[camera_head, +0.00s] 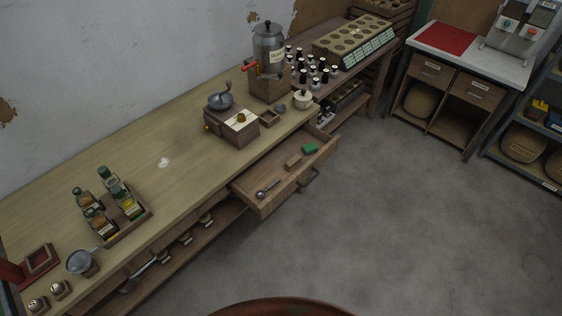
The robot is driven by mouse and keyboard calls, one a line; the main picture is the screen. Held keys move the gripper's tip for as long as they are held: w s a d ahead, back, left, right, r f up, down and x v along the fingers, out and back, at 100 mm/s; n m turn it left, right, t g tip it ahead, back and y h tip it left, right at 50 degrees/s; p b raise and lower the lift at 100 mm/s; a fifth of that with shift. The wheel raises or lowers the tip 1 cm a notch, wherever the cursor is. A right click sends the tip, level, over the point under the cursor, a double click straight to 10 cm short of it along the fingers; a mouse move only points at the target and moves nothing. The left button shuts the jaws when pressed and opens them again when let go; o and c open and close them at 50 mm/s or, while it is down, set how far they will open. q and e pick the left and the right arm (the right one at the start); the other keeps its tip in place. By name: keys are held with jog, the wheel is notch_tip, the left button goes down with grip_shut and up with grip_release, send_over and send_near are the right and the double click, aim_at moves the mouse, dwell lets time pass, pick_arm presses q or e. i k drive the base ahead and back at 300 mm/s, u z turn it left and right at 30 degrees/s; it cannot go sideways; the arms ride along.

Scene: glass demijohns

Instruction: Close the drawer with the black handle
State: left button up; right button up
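A wooden drawer (282,199) stands pulled out from under the front edge of the long workbench (160,130). Its dark handle (311,179) shows on the outer side of the drawer front, facing the open floor. Inside the drawer lie a spoon (267,188), a small brown block (293,162) and a green item (310,149). Neither of my grippers is in view, and nothing touches the drawer.
A coffee grinder (231,124) and a metal dispenser (268,48) stand on the bench above the drawer. A bottle caddy (128,224) stands nearer the left. The grey floor (400,220) before the drawer is clear. A white-topped cabinet (470,57) stands at the back right.

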aim_at(272, 166)
jog(key=z, duration=0.15)
jog(key=i, duration=1.2)
jog(key=z, duration=0.45)
